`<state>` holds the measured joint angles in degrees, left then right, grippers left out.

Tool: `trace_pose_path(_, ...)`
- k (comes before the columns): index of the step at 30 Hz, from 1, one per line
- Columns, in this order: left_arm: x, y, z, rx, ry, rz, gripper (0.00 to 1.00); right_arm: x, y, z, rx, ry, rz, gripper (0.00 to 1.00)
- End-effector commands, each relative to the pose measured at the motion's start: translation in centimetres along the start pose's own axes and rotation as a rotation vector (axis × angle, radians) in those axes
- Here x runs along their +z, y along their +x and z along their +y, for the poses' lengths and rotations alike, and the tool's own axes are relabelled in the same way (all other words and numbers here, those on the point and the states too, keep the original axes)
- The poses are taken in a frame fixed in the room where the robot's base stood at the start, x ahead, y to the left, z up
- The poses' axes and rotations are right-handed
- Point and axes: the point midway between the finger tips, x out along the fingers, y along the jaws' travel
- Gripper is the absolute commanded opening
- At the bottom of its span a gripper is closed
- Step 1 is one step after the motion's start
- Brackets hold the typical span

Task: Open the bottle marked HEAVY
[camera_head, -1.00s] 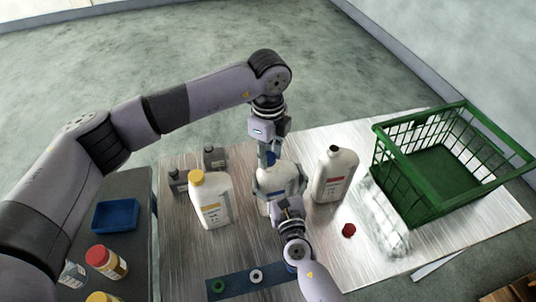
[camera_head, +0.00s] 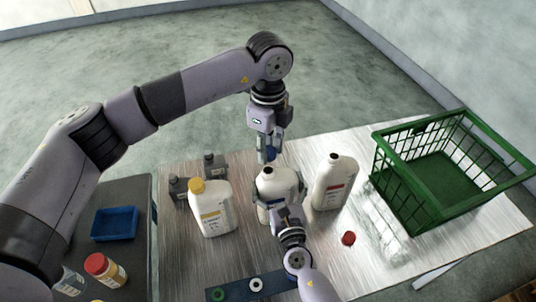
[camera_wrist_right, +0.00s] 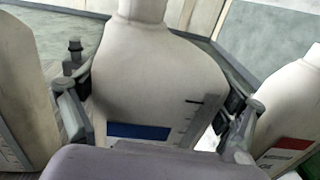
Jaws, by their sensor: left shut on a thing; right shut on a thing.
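The middle white bottle (camera_head: 268,186) stands upright on the table with a dark open mouth. A blue label band shows on it in the right wrist view (camera_wrist_right: 140,131); I cannot read any HEAVY marking. My left gripper (camera_head: 268,156) is shut on a blue cap (camera_head: 271,153), held just above and behind the bottle's mouth. My right gripper (camera_head: 280,199) is shut around the bottle's body from the front. In the right wrist view its fingers (camera_wrist_right: 160,110) sit on both sides of the bottle.
A yellow-capped bottle (camera_head: 211,212) stands close on the left, an open red-labelled bottle (camera_head: 334,184) on the right. A red cap (camera_head: 348,238) lies on the table. A green basket (camera_head: 385,180) is at the right.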

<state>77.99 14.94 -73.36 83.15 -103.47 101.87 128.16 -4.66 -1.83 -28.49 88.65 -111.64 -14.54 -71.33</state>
Motion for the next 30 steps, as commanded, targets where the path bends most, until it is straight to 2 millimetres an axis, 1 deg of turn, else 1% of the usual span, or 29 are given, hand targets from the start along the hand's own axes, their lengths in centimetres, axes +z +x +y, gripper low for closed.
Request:
trace_pose_path(6, 0.0, -0.2, 0.0, 0.001, 0.001, 0.001, 0.0, -0.1, 0.0, 0.0, 0.0, 0.001, 0.001, 0.12)
trace_pose_path(7, 0.0, -0.2, 0.0, 0.001, 0.001, 0.0, 0.0, -0.1, 0.0, 0.0, 0.0, 0.001, 0.001, 0.91)
trace_pose_path(11, 0.0, -0.2, 0.0, 0.001, 0.001, 0.0, 0.0, -0.1, 0.0, 0.0, 0.0, 0.001, 0.001, 1.0)
trace_pose_path(22, 0.0, -0.1, 0.0, 0.001, 0.001, 0.0, 0.0, 0.0, -0.2, 0.0, 0.0, 0.0, 0.0, 1.0)
trace_pose_path(26, 0.0, -0.1, 0.0, 0.001, 0.001, 0.0, 0.0, -0.1, -1.7, 0.0, 0.0, 0.0, 0.002, 1.0)
trace_pose_path(30, 0.0, -0.1, 0.0, 0.001, 0.001, 0.0, 0.0, -0.2, -4.6, 0.0, 0.001, -0.001, 0.003, 1.0)
